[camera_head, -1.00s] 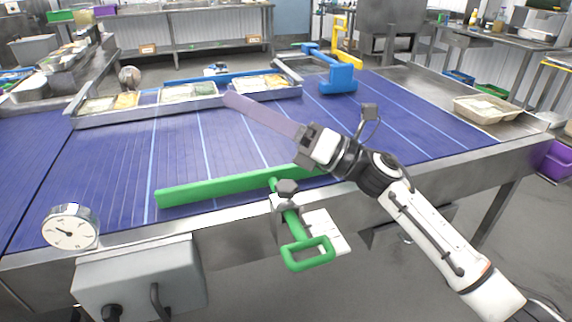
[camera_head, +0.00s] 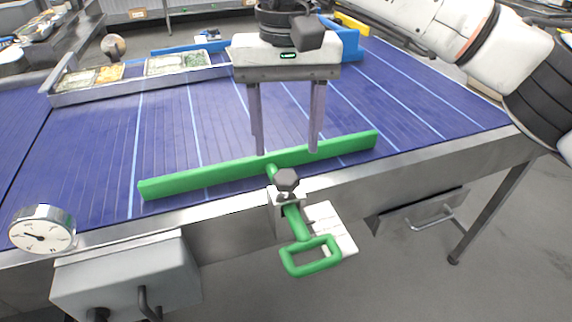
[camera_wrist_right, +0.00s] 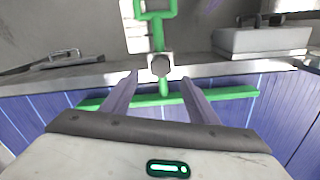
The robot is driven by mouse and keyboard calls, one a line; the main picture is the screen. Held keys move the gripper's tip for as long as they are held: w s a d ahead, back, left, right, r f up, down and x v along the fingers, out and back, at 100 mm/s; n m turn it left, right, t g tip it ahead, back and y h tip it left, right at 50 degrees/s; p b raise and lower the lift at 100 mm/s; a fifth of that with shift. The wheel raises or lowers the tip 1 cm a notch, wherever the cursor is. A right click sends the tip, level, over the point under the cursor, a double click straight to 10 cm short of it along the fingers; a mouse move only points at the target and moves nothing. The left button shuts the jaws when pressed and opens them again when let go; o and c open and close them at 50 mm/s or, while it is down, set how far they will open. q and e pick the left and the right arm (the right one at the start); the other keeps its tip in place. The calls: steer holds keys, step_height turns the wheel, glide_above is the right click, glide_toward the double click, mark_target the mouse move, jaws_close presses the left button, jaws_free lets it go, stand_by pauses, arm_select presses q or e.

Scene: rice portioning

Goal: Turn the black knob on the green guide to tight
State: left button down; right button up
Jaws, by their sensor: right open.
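The black knob (camera_head: 287,180) sits on a metal clamp block at the near edge of the conveyor. The green guide (camera_head: 200,183) lies as a bar across the blue belt, with a green loop handle (camera_head: 311,257) hanging at the front. My right gripper (camera_head: 287,153) points down with its fingers apart and empty, above the belt just behind the knob. In the right wrist view the knob (camera_wrist_right: 160,65) shows ahead, between and beyond the open fingertips (camera_wrist_right: 160,82). The fingers do not touch it. My left gripper is not in view.
A dial gauge (camera_head: 42,229) and a grey control box (camera_head: 125,280) stand at the front left. Food trays (camera_head: 180,63) line the far side of the belt. A blue guide (camera_head: 340,45) is at the back.

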mark_target(286, 176)
step_height(286, 176, down, 7)
steer(key=shift+r, duration=0.15)
steer(key=c, duration=1)
